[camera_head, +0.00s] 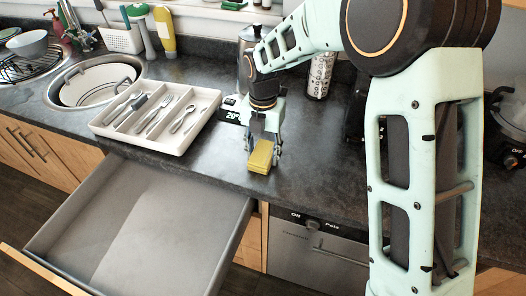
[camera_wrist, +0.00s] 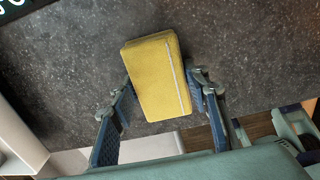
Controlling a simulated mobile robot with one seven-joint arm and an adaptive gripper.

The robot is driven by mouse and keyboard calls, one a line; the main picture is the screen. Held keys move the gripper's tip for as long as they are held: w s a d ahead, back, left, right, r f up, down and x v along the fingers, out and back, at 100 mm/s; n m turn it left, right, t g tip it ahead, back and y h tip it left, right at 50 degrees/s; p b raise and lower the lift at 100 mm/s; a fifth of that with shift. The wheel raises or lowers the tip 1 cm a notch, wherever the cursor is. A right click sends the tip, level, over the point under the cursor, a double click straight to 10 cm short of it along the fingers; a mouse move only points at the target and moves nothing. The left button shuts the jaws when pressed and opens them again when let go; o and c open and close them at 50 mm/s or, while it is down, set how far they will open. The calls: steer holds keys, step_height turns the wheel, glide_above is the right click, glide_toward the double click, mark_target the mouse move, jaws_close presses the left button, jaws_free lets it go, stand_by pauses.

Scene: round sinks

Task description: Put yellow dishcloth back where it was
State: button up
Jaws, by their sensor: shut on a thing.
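The yellow dishcloth (camera_head: 261,157) is a folded block at the dark counter's front part, right of the cutlery tray. My gripper (camera_head: 264,146) points down from above and is shut on it. In the wrist view the dishcloth (camera_wrist: 153,78) sits between the two fingers (camera_wrist: 160,98), with a thin pale stripe along its right side. I cannot tell whether it touches the counter or is held just above it.
A white cutlery tray (camera_head: 191,139) lies to the left on the counter (camera_head: 225,158). An empty grey drawer (camera_head: 140,232) stands open below. Round sinks (camera_head: 70,88) are at the far left. A patterned canister (camera_head: 320,75) and a dark appliance are behind right. Bare counter lies right of the dishcloth.

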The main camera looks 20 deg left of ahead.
mark_target(263, 152)
steer(key=shift+f, duration=0.1)
steer(key=o, duration=1.1)
step_height(263, 152, up, 12)
